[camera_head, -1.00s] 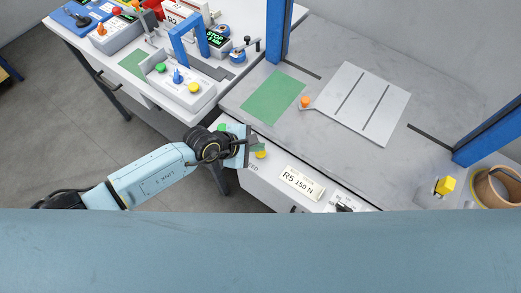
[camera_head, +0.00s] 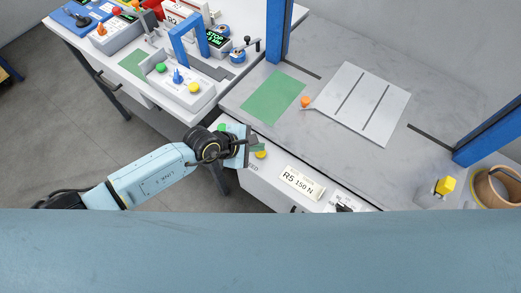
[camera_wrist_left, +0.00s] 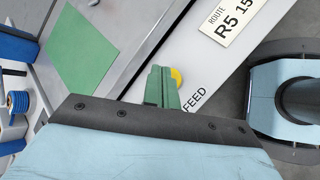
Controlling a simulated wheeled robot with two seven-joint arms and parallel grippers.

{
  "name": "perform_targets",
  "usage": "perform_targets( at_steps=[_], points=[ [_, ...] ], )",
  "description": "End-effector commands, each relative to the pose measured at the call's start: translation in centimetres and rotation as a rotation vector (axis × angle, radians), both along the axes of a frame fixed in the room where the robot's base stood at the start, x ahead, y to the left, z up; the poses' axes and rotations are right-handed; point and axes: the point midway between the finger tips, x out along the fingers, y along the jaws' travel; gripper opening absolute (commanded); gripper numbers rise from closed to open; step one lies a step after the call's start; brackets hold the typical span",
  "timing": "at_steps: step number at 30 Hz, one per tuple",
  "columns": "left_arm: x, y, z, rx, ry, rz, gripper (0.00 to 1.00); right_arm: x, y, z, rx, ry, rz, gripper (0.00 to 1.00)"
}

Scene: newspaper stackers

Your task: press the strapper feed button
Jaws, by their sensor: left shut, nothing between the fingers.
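The feed button is a round yellow button (camera_head: 261,154) on the white front panel of the strapper (camera_head: 262,177). The word FEED is printed beside it. In the left wrist view the yellow button (camera_wrist_left: 177,78) is partly hidden behind my fingers. My left gripper (camera_head: 258,147) is shut and empty, with its green fingertips at the button in the head view. The green fingers also show in the left wrist view (camera_wrist_left: 160,88), overlapping the button's edge. I cannot tell whether they touch it. My right gripper is not in view.
A label reading R5 150 N (camera_head: 301,183) is on the panel right of the button. A green mat (camera_head: 273,97) and a grey slotted plate (camera_head: 358,105) lie on the strapper top. Blue posts (camera_head: 279,30) rise from it. A control box with several knobs (camera_head: 180,85) stands left.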

Motion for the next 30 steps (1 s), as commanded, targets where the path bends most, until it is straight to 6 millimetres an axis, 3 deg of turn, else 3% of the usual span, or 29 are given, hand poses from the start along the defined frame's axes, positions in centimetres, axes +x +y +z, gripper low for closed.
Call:
perform_targets(
  at_steps=[30],
  points=[
    [0.0,0.0,-1.1,0.000,0.000,0.000,0.00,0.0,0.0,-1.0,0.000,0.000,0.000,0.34]
  ],
)
